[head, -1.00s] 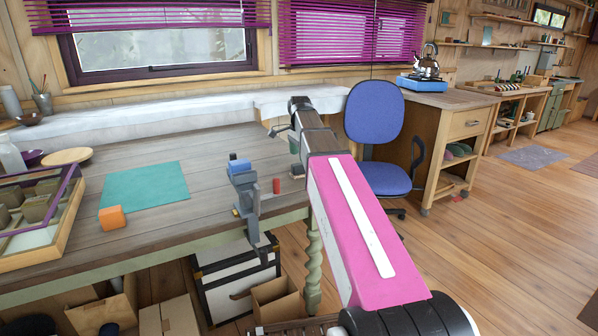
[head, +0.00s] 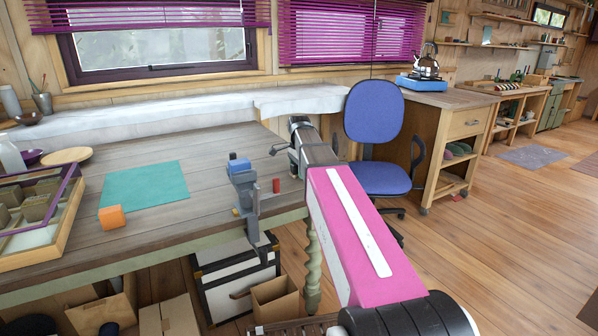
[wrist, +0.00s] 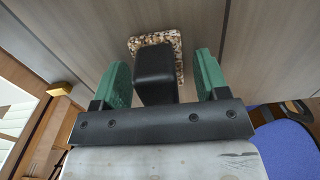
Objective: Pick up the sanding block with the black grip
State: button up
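The sanding block shows in the wrist view as a speckled brown-and-cream slab (wrist: 176,44) with a black grip (wrist: 155,72) on top. It lies on the grey-brown plank tabletop. My gripper (wrist: 161,68) is open, with one green finger on each side of the black grip. A gap shows between the grip and each finger, narrower on the left. In the head view my arm reaches over the table's right end, and I cannot make out the block there; the arm seems to hide it.
A vise (head: 245,190) with a blue block on it and a small red cylinder (head: 276,186) stand near the table's front edge. An orange block (head: 111,217) and a teal mat (head: 144,186) lie further left. A blue chair (head: 374,113) stands right of the table.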

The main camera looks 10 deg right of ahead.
jog(key=c, duration=0.7)
jog(key=shift+r, duration=0.1)
jog(key=shift+r, duration=0.5)
jog(key=r, duration=0.3)
jog(key=shift+s+a+r, duration=0.15)
jog(key=shift+a+r, duration=0.05)
jog(key=s+a+r, duration=0.2)
jog(key=a, duration=0.1)
jog(key=s+a+r, duration=0.2)
jog(key=a, duration=0.1)
jog(key=s+a+r, duration=0.2)
jog(key=s+a, duration=0.1)
jog(key=shift+r, duration=0.25)
